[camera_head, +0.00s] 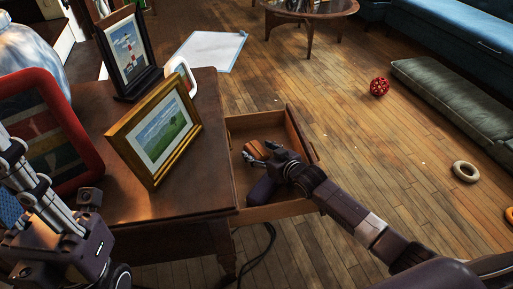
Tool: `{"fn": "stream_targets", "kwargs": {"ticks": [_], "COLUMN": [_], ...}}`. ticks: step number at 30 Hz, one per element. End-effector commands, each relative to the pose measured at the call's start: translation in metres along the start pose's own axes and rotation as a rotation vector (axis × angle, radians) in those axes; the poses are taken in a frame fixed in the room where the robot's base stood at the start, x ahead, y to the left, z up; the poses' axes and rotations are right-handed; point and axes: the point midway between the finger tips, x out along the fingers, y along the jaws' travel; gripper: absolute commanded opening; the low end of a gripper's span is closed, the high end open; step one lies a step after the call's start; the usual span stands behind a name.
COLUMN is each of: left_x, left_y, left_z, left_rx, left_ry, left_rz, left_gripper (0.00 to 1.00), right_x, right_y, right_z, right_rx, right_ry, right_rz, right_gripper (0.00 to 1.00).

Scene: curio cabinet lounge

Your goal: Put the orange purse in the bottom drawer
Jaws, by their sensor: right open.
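The orange purse (257,149) is small and brown-orange and shows inside the open drawer (284,212). My right arm reaches in from the lower right, over the drawer's edge. My right gripper (255,157) is open, low in the drawer and right at the purse, partly covering it. I cannot tell whether it touches the purse. The drawer is pulled out from the wooden cabinet (190,205). My left arm is at the lower left, in front of the cabinet; its fingertips do not show clearly.
On the cabinet top stand a gold-framed picture (157,135), a lighthouse picture (130,55) and a red-framed item (85,160). A red ball (379,86) and a ring (465,171) lie on the floor. A dark cable (265,245) hangs below the drawer. Floor right of the drawer is mostly clear.

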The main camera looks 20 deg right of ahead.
Motion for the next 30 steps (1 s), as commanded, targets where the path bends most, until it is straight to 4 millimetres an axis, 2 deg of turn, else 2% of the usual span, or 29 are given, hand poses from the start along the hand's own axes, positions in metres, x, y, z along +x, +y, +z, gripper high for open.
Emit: {"fn": "stream_targets", "kwargs": {"ticks": [1, 6, 12, 30], "left_x": [0.002, -0.005, 0.0, 0.0], "left_y": [0.0, -0.001, -0.001, -0.001], "left_z": [0.0, -0.002, -0.004, -0.004], "left_rx": [-0.002, -0.008, -0.009, -0.01], "left_ry": [-0.021, -0.064, -0.069, -0.07], "left_rz": [-0.006, -0.024, -0.028, -0.028], "left_gripper": [0.15, 0.15, 0.15, 0.15], "right_x": [-0.011, -0.037, -0.056, -0.059], "right_y": [0.0, 0.0, 0.0, 0.0], "right_z": [-0.004, -0.004, -0.003, -0.003], "right_rx": [0.0, 0.0, 0.001, -0.001], "right_ry": [-0.001, -0.001, 0.001, 0.003], "right_rz": [0.0, 0.0, 0.0, 0.001], "right_gripper": [0.6, 0.6, 0.6, 0.6]}}
